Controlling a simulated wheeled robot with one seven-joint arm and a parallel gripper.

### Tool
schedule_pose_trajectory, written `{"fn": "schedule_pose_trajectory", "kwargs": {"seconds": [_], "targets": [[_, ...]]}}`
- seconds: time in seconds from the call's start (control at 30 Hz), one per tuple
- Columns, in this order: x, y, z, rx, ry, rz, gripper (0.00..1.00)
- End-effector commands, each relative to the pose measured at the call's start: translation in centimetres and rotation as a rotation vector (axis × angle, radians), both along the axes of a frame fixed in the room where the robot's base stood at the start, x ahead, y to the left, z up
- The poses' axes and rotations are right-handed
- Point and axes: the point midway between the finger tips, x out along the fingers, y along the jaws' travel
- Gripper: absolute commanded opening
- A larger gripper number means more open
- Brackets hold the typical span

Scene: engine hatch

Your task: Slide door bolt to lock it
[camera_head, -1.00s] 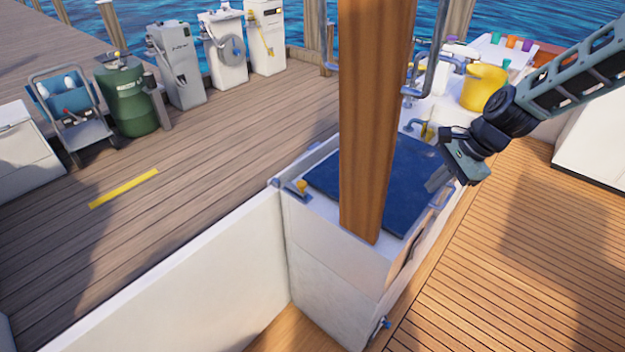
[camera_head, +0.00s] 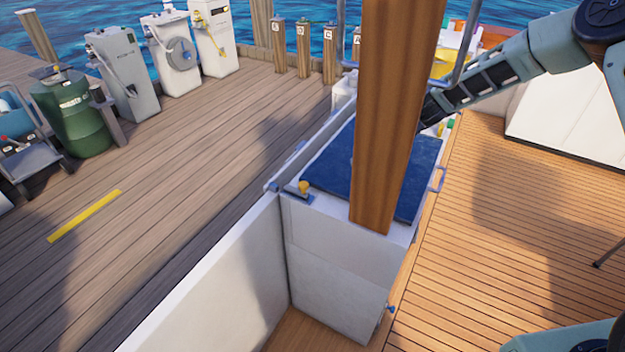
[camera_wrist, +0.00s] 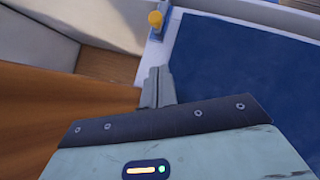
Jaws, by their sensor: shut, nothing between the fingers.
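A yellow knob (camera_head: 304,187) sits on a small dark blue bracket at the corner where the white wall panel meets the white box (camera_head: 335,265); this looks like the door bolt. In the wrist view the knob (camera_wrist: 155,20) is at the top, on a blue-grey plate. My gripper (camera_wrist: 160,72) is shut and empty, with its fingertips below the knob in that view and apart from it. In the head view my gripper is hidden behind the wooden post. Whether the bolt is locked cannot be told.
The brown wooden post (camera_head: 388,130) stands in front of the blue pad (camera_head: 330,170) on the box. It also fills the left of the wrist view (camera_wrist: 60,115). A small blue fitting (camera_head: 390,309) is low on the box's side. Open deck (camera_head: 500,270) lies to the right.

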Motion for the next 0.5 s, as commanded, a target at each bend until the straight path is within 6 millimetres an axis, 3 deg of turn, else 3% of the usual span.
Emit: {"fn": "schedule_pose_trajectory", "kwargs": {"seconds": [0.27, 0.5], "targets": [[0.0, 0.6, -0.6, 0.0, 0.002, 0.003, 0.0], [0.2, 3.4, -3.7, 0.001, 0.003, 0.004, 0.0]]}}
